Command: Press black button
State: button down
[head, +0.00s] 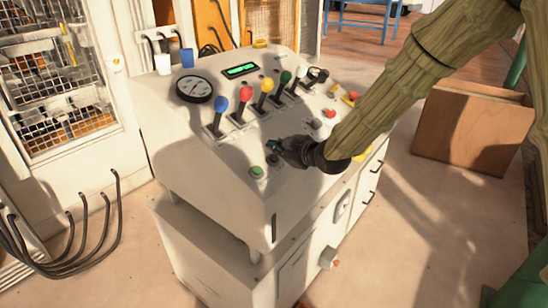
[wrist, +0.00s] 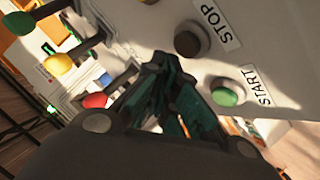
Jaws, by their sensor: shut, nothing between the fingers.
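The black button (wrist: 188,43) sits beside a STOP label on the sloped white console face in the wrist view. In the head view a dark button (head: 273,160) shows just below my gripper (head: 275,146). My gripper also shows in the wrist view (wrist: 162,60); its dark green fingers are shut and empty. The fingertips point at the panel just left of and below the black button there, with a small gap in the picture. I cannot tell how far above the panel they are.
A green button (wrist: 228,94) with a START label is close by; it also shows in the head view (head: 257,172). Several colored levers, such as a blue one (head: 220,104), stand up behind my gripper. A brown box (head: 470,135) is on the floor at right.

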jog(key=shift+r, duration=0.15)
jog(key=shift+s+d+r+p, duration=0.25)
jog(key=shift+d+r+p, duration=0.15)
jog(key=shift+r, duration=0.45)
jog(key=shift+s+d+r+p, duration=0.25)
jog(key=shift+r+p, duration=0.3)
jog(key=shift+r, duration=0.35)
jog(key=shift+s+d+r+p, duration=0.25)
jog(key=shift+d+r+p, duration=0.15)
jog(key=shift+r, duration=0.45)
